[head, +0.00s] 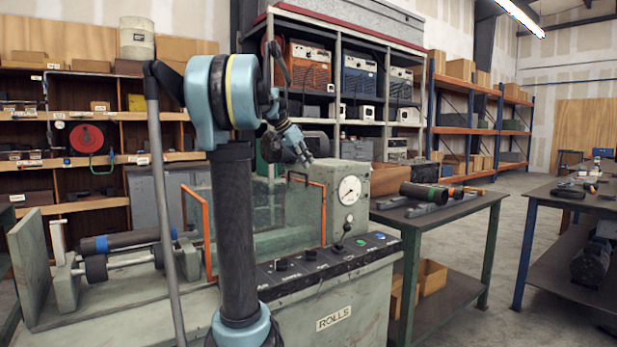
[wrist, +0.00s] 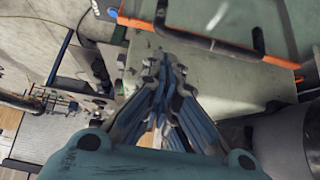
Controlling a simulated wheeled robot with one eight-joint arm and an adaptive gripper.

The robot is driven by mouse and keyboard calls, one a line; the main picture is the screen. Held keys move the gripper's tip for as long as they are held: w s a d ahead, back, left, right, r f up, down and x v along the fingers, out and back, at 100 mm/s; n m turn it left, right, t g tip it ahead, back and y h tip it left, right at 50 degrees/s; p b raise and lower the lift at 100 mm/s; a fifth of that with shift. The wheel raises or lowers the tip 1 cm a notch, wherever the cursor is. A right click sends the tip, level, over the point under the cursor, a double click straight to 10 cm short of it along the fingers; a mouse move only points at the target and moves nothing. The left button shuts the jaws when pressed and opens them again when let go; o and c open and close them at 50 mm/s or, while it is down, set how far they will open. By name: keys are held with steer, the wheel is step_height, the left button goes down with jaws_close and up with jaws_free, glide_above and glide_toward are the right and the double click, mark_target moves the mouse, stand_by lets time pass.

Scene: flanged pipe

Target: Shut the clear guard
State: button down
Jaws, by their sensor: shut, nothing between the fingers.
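The clear guard (head: 262,215) is a greenish see-through panel with orange edges, standing on the green-grey machine (head: 345,292) marked ROLLS. Its left part is hidden behind my arm. A dark handle (head: 298,178) shows at its right end, by the gauge housing. My gripper (head: 297,155) is shut and empty, just above that handle in the head view. In the wrist view my gripper (wrist: 163,65) points toward an orange edge bar and the dark handle (wrist: 205,42) beyond the fingertips. I see no clear contact between them.
A pressure gauge (head: 349,190) and a control panel (head: 330,254) with knobs and a green button are on the machine. A dark pipe (head: 125,240) lies over the rolls at left. A side table (head: 440,207) with pipe parts stands at right. Floor is open between the tables.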

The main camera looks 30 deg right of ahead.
steer(key=x, duration=0.9)
steer(key=shift+w+f, duration=0.25)
steer(key=shift+f, duration=0.05)
steer(key=shift+s+a, duration=0.1)
steer(key=shift+a, duration=0.05)
